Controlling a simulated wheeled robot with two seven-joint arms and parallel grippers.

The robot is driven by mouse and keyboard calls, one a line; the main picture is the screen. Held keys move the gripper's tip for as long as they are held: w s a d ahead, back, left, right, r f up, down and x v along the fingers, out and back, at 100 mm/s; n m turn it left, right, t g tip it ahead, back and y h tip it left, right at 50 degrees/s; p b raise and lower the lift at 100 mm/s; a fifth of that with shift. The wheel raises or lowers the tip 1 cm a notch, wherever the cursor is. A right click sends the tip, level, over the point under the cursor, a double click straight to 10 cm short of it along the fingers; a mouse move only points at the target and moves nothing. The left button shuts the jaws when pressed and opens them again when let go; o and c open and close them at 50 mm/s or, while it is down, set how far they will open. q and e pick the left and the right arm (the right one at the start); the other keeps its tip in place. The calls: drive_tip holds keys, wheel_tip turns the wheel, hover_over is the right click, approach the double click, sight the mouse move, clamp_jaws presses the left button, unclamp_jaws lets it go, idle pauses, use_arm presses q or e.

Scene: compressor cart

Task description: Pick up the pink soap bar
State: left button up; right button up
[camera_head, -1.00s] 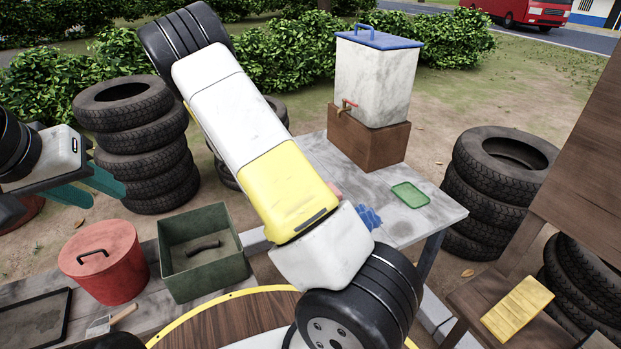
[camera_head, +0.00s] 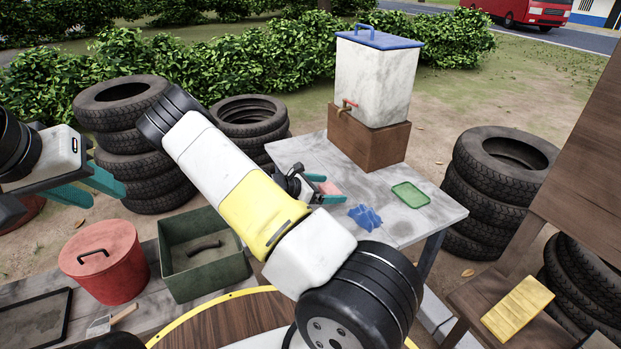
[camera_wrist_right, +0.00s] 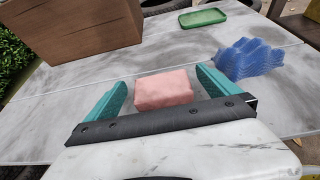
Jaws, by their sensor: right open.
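The pink soap bar (camera_head: 329,187) lies on the grey table. In the right wrist view the pink soap bar (camera_wrist_right: 163,89) sits between the two teal fingers of my right gripper (camera_wrist_right: 160,80), with a gap on each side. My right gripper (camera_head: 326,190) is open and low over the table around the soap; I cannot tell its exact height. My left gripper (camera_head: 108,198) is at the far left, away from the table, with its teal fingers apart and nothing seen between them.
A blue crumpled cloth (camera_head: 365,217) and a green tray (camera_head: 410,195) lie right of the soap. A wooden block (camera_head: 368,142) under a white water container (camera_head: 374,80) stands behind it. A green bin (camera_head: 205,268) and red canister (camera_head: 103,262) stand at the lower left.

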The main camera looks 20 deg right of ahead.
drive_tip(key=shift+d, duration=0.1)
drive_tip(key=c, duration=1.4)
drive_tip(key=shift+c, duration=0.4)
drive_tip(key=shift+r, duration=0.1)
